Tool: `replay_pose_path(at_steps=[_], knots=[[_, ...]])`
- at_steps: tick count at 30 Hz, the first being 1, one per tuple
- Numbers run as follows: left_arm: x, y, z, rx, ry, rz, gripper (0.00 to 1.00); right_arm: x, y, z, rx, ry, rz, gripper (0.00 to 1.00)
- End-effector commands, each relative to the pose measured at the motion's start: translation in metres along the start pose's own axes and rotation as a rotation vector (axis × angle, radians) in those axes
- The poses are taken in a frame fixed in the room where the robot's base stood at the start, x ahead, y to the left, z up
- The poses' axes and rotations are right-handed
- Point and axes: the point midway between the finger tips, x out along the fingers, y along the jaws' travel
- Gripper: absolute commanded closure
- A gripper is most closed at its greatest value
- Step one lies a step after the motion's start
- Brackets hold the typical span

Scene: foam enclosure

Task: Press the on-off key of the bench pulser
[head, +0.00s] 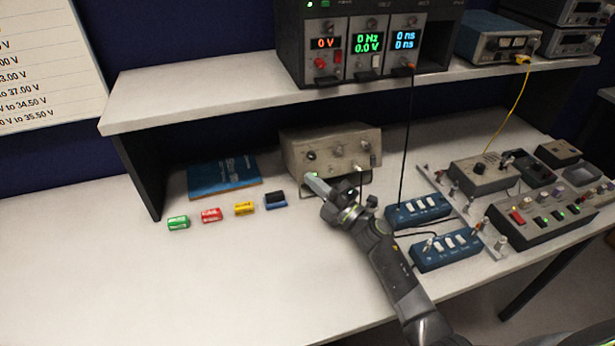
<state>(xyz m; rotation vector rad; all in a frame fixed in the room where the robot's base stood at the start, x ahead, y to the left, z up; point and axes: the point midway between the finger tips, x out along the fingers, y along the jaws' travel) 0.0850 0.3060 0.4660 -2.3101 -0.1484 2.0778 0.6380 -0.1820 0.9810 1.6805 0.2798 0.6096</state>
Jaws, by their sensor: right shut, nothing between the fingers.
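A beige box with several knobs on its front, which looks like the bench pulser (333,139), stands on the bench under the shelf. My right gripper (311,179) is shut and empty. Its fingertips are at the lower left of the box's front. The on-off key cannot be made out clearly, and the gripper and wrist cover part of the lower front. My left gripper is not in view.
Green (178,223), red (211,215), yellow (244,209) and blue (275,200) small blocks lie left of the gripper, near a blue booklet (224,176). Blue switch boxes (446,250) and a control panel (545,217) crowd the right. The shelf (190,93) overhangs. The bench's front left is clear.

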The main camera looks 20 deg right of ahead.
Motion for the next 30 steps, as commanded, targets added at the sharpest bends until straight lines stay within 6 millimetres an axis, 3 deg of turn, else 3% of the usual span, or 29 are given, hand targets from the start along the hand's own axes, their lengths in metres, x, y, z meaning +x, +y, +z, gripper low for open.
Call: replay_pose_path(at_steps=[16,30], knots=[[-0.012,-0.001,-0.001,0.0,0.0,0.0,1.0,-0.008,0.007,-0.006,0.001,0.0,0.0,1.0],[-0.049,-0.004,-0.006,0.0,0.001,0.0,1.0,-0.039,0.032,-0.029,0.002,-0.001,-0.001,1.0]])
